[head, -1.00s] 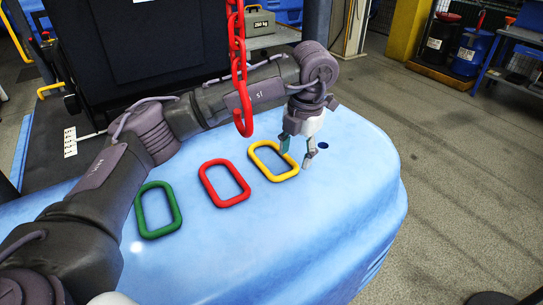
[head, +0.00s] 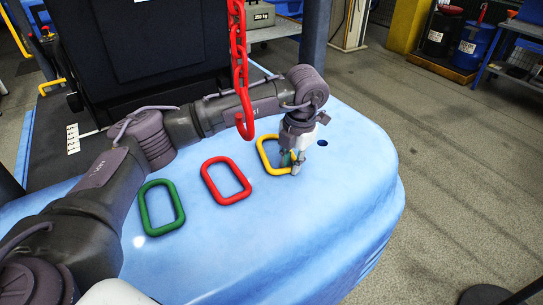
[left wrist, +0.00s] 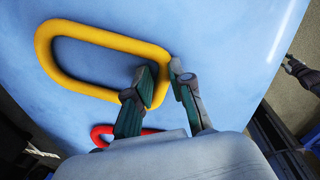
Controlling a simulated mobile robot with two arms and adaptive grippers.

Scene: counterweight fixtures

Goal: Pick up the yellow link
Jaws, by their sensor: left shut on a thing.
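The yellow link (head: 263,153) lies flat on the blue surface (head: 300,230), at the right end of a row of links. It also shows in the left wrist view (left wrist: 92,37). My left gripper (head: 293,168) points down at the right side of the yellow link and is shut on it. In the left wrist view my left gripper (left wrist: 162,88) has one finger inside the loop and one outside.
A red link (head: 240,193) and a green link (head: 146,212) lie to the left on the blue surface. A dark hole (head: 322,143) lies right of my gripper.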

